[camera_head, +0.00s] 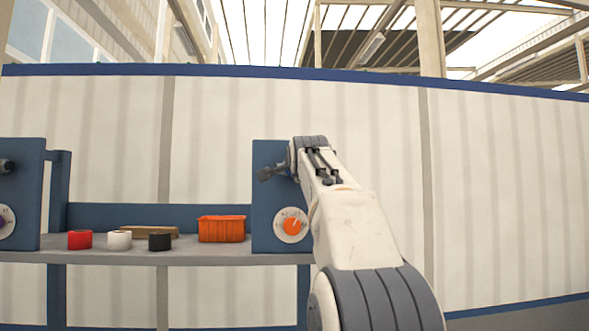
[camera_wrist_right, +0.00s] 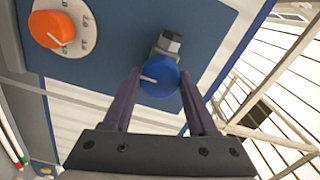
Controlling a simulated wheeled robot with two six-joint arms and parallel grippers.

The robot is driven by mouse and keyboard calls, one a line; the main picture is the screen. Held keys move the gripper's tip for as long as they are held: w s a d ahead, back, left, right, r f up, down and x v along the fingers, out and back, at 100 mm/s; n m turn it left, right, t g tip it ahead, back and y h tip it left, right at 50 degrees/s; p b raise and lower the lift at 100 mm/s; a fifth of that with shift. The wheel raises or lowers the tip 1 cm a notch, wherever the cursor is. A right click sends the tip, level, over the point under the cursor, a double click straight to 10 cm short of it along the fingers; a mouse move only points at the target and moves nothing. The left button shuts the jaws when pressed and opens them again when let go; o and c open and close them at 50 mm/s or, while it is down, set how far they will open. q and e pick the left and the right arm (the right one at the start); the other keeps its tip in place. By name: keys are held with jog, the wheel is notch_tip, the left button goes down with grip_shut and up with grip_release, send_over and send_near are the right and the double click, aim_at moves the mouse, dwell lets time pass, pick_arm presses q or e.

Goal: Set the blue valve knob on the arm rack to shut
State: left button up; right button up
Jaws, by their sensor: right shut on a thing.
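The blue valve knob (camera_wrist_right: 160,78) sits between the two fingers of my right gripper (camera_wrist_right: 160,74) in the right wrist view. The fingers are shut on its sides. A white pointer line on the knob points to the left in that view. A grey metal fitting (camera_wrist_right: 170,42) is beside the knob on the blue panel (camera_wrist_right: 125,35). In the head view, my right arm reaches up to the blue panel (camera_head: 265,210) and hides the knob. My left gripper is not in view.
An orange dial (camera_head: 292,225) is low on the same panel. The grey shelf (camera_head: 200,258) holds an orange basket (camera_head: 222,229) and red (camera_head: 80,240), white (camera_head: 119,240) and black (camera_head: 160,241) rings. A purple dial (camera_head: 4,221) shows at the far left.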

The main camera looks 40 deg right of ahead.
dwell(0.5)
jog(key=o, duration=1.4)
jog(key=shift+c, duration=0.2)
jog(key=b+v, duration=0.5)
jog(key=v, duration=0.5)
jog(key=shift+s, duration=0.25)
